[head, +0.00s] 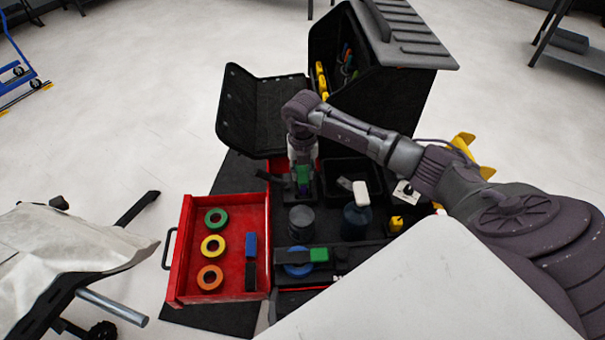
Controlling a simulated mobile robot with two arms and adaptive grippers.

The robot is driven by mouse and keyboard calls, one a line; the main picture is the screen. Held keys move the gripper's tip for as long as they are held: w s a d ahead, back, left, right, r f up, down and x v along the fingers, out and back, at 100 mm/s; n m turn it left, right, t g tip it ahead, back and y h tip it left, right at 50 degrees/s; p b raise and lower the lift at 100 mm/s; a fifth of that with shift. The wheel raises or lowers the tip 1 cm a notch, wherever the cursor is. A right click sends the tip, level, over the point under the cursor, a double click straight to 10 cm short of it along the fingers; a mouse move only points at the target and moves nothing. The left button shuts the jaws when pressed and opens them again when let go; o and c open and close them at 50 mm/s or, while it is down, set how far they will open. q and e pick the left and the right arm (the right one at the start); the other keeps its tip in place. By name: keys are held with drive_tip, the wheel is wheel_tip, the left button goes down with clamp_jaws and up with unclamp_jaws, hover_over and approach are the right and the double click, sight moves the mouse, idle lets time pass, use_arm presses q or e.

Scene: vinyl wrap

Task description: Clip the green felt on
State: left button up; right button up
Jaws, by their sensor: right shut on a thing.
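My right arm reaches in from the right, and my right gripper (302,186) points down over the black tool cart. It is shut on a small green piece, which looks like the green felt (303,173). A purple edge shows just below the green; it may be a squeegee, and I cannot tell whether the two touch or are joined. The fingertips are small and partly hidden in the dark tray area. Another green block (319,254) lies on the cart beside a blue disc (297,262). My left gripper is not in view.
An open red drawer (180,262) holds green, yellow and orange tape rolls, a blue block (251,244) and a black block (251,275). A grey can (301,222) and a white-topped bottle (357,215) stand close to the gripper. A black cabinet (385,100) rises behind.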

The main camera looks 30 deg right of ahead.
drive_tip(key=o, duration=0.8)
drive_tip(key=shift+o, duration=0.2)
wheel_tip(320, 180, up, 12)
drive_tip(key=shift+f, duration=0.1)
